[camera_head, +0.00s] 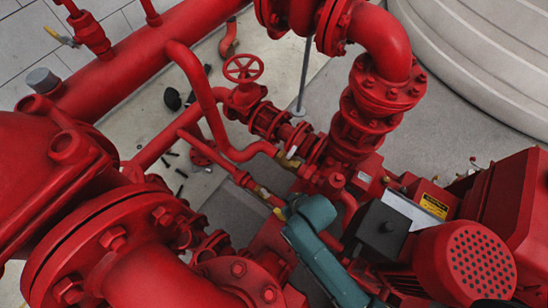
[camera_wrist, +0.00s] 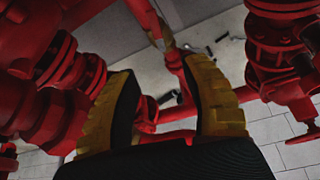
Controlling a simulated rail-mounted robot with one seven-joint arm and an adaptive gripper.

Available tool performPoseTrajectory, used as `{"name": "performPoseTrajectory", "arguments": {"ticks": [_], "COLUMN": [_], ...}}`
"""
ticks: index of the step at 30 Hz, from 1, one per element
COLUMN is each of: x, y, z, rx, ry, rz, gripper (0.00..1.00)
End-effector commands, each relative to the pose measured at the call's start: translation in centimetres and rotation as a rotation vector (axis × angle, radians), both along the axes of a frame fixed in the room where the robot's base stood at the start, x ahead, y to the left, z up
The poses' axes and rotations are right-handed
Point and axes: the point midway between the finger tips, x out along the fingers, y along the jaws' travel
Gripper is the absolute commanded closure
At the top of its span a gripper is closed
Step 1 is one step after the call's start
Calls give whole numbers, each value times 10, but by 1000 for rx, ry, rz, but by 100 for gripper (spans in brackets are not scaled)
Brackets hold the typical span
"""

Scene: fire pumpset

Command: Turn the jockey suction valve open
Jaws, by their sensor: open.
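I cannot tell for certain which valve is the jockey suction valve. A red handwheel (camera_head: 243,68) on a flanged valve stands upper centre in the head view. Small valves with yellowish parts sit on thin pipes, one (camera_head: 290,158) below the handwheel's flanged line and one (camera_head: 270,198) lower down. In the wrist view my gripper (camera_wrist: 160,68) shows two yellow ribbed fingers spread apart, with nothing held between them. A thin red pipe with a yellowish fitting (camera_wrist: 167,38) runs beyond the fingertips.
Thick red pipes (camera_head: 160,55) and a large flange (camera_head: 95,245) crowd the left. A red motor with a perforated cover (camera_head: 478,262) stands lower right, a pale ribbed tank (camera_head: 480,45) upper right. Small dark debris (camera_head: 172,99) lies on the floor.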

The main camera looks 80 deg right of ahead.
Motion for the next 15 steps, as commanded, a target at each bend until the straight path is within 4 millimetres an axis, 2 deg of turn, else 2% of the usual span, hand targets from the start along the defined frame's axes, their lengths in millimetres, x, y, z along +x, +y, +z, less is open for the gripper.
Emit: {"name": "performPoseTrajectory", "arguments": {"ticks": [1, 4, 8, 15], "x": [-9, -10, -3, 15], "y": [2, -1, -6, -19], "z": [-7, -16, -40, -96], "rx": [9, 11, 13, 13], "ry": [12, 14, 15, 16], "rz": [-12, -21, -19, -18], "gripper": [53, 53, 53, 53]}}
